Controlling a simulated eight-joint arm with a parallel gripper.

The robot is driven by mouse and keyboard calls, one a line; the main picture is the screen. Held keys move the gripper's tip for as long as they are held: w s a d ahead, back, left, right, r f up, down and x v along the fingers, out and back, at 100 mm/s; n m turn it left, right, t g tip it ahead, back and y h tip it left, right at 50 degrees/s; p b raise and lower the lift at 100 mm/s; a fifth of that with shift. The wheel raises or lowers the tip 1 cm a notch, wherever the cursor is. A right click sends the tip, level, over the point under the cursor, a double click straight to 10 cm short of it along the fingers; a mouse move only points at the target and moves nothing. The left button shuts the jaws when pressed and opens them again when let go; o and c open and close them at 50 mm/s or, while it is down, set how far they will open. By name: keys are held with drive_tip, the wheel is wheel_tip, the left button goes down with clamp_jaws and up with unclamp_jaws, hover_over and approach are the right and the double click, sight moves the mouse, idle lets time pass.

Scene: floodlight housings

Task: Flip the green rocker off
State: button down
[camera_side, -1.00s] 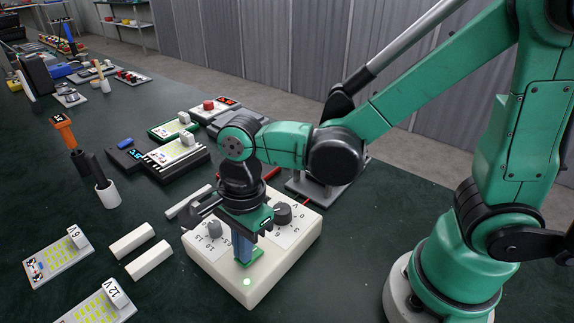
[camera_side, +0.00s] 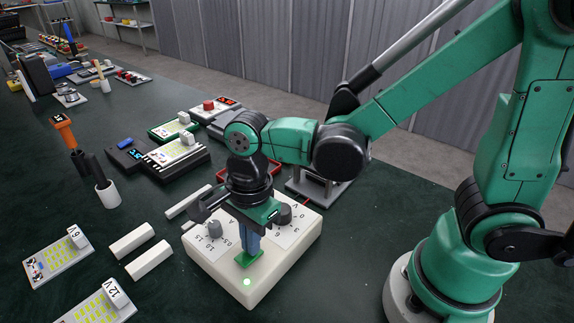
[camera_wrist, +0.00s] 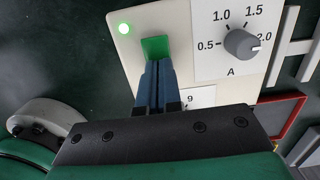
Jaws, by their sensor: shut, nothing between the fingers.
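The white control box (camera_side: 283,279) sits on the dark green table. Its green rocker (camera_side: 249,260) is near the front corner and also shows in the wrist view (camera_wrist: 155,47). In the wrist view the fingertips (camera_wrist: 157,66) overlap the rocker's near end. I cannot tell whether they touch it.
The box carries a grey knob (camera_side: 214,230) and a dark knob (camera_side: 283,214). The grey knob's dial shows in the wrist view (camera_wrist: 241,44). A white cup (camera_side: 108,194) stands further back.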

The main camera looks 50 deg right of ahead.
wheel_tip(320, 180, up, 14)
drive_tip(key=d, duration=0.1)
drive_tip(key=shift+d, duration=0.35)
idle(0.4)
drive_tip(key=shift+a+f, duration=0.1)
drive_tip(key=shift+a, duration=0.65)
drive_tip(key=f, duration=0.4)
drive_tip(key=a+f, duration=0.1)
drive_tip(key=f, duration=0.9)
drive_tip(key=shift+a, duration=0.35)
